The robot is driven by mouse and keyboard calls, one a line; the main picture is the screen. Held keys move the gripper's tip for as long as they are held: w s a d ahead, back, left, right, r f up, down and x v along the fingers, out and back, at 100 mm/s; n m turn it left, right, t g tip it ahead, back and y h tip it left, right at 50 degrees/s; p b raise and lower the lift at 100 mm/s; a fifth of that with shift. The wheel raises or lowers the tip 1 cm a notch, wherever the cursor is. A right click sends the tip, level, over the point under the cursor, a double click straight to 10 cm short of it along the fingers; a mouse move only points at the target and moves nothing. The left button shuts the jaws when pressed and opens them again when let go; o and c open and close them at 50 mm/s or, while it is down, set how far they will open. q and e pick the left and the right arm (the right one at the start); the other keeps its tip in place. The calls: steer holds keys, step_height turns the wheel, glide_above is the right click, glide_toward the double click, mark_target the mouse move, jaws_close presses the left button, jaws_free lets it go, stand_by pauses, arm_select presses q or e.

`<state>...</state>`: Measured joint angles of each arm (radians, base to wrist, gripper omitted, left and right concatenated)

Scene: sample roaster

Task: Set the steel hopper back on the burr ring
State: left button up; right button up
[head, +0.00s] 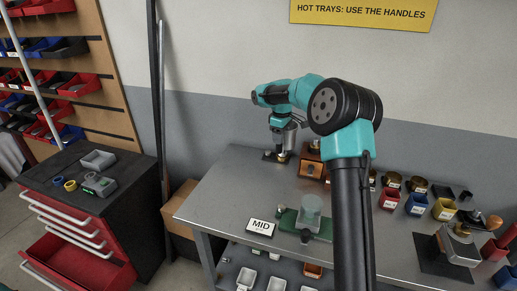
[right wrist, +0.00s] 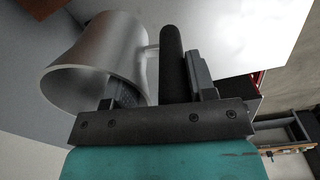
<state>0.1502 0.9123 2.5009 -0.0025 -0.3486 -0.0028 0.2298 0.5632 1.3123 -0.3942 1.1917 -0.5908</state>
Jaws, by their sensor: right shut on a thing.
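The steel hopper (right wrist: 92,62) is a grey metal cup with a black upright handle (right wrist: 172,62) on its side. My right gripper (right wrist: 165,88) is shut on that handle, with one finger on each side of it. In the head view the hopper (head: 288,138) hangs under my right gripper (head: 280,124) at the bench's far left. A small dark base with a brass-coloured part (head: 281,157) shows just below it. I take this for the burr ring's place; the ring itself is too small to make out. I cannot tell whether the hopper touches it. My left gripper is out of view.
A copper-topped box (head: 311,168) stands close right of the hopper. Coloured bins (head: 416,203) fill the right. The bench's left middle (head: 230,190) is clear.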

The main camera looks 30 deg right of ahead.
steer(key=s+d+r+n, duration=0.1)
steer(key=s+d, duration=0.1)
steer(key=d, duration=0.5)
steer(key=s+d+r+n, duration=0.1)
steer(key=s+d, duration=0.1)
steer(key=d, duration=0.6)
steer(key=shift+s+r, duration=0.3)
steer(key=shift+s, duration=0.1)
steer(key=shift+f, duration=0.1)
steer(key=shift+f, duration=2.8)
steer(key=shift+f, duration=1.1)
steer(key=o, duration=1.1)
steer(key=shift+c, duration=0.2)
step_height(320, 180, up, 17)
steer(key=shift+r, duration=0.2)
